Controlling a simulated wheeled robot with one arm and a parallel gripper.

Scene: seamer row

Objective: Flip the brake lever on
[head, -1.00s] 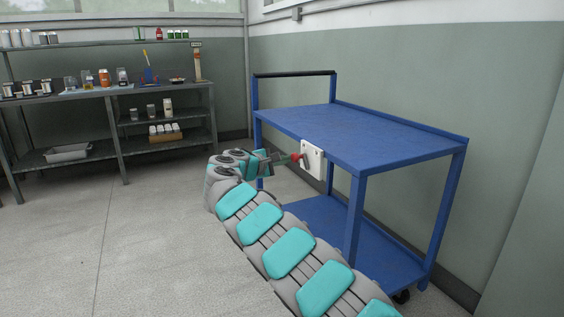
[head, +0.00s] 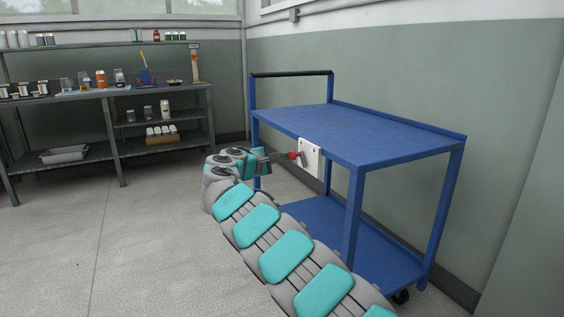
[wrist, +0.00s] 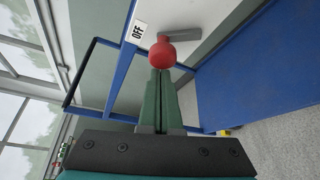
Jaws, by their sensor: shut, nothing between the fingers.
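The brake lever is a grey bar with a round red knob (head: 293,155). It is mounted on a white plate (head: 311,160) at the near edge of the blue cart (head: 370,135). In the wrist view the red knob (wrist: 161,53) sits just beyond my fingertips, with the grey lever bar (wrist: 181,38) running right from it. A label (wrist: 139,31) reading "OFF" is on the plate, left of the knob. My gripper (wrist: 160,74) is shut and empty, its tips at the knob; I cannot tell whether they touch it.
The cart has a black push handle (head: 291,73) at its far left end and a lower shelf (head: 385,262). A grey shelving unit (head: 105,92) with jars and bottles stands at the back left. The floor (head: 110,235) left of my arm is clear.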

